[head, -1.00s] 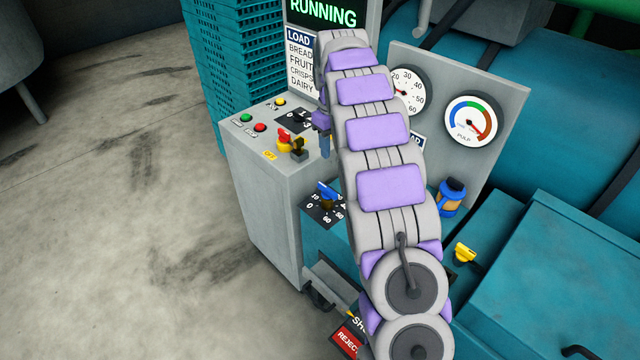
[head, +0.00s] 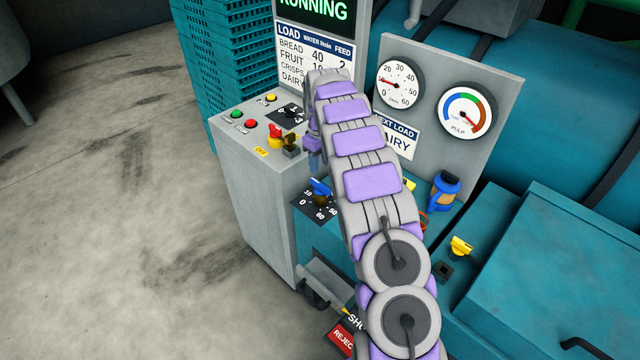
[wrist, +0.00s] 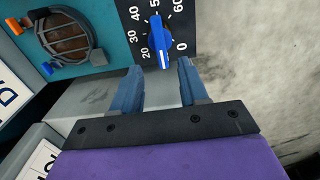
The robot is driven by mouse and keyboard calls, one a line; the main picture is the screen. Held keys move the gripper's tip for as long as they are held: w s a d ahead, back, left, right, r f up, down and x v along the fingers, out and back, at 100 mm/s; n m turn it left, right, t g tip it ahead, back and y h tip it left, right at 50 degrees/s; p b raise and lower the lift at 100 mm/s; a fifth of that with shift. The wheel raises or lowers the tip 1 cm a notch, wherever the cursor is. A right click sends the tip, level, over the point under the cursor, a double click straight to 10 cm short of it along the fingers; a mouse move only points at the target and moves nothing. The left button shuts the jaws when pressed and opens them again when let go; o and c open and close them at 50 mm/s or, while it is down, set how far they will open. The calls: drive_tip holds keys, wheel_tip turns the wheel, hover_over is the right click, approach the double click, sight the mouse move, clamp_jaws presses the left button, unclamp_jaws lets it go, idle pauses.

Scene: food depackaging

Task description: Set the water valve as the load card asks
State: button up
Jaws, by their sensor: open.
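The water valve is a blue knob (head: 320,187) on a black dial plate marked 0 to 60. In the wrist view the knob (wrist: 159,42) has its white-marked end between 20 and 0. My gripper (wrist: 160,67) is open, its two blue fingers apart just short of the knob, with nothing between them. The load card (head: 300,50) lists BREAD, FRUIT, CRISPS and DAIRY under water and feed; my arm hides the lower figures, including dairy's. The NEXT LOAD card (head: 402,138) is partly covered, with "AIRY" showing. The water gauge (head: 399,83) needle points left, below 20.
A grey console (head: 250,165) carries buttons, a red-and-yellow switch (head: 275,138) and a black dial. The screen (head: 318,12) reads RUNNING. A pulp gauge (head: 465,110), blue-and-orange fitting (head: 445,190) and yellow handle (head: 460,246) stand right. Open floor lies left.

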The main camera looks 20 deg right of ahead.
sight(320, 184)
wheel_tip(320, 184, down, 8)
drive_tip(key=shift+f+b, duration=0.2)
drive_tip(key=shift+b, duration=0.55)
drive_tip(key=shift+c, duration=0.3)
clamp_jaws()
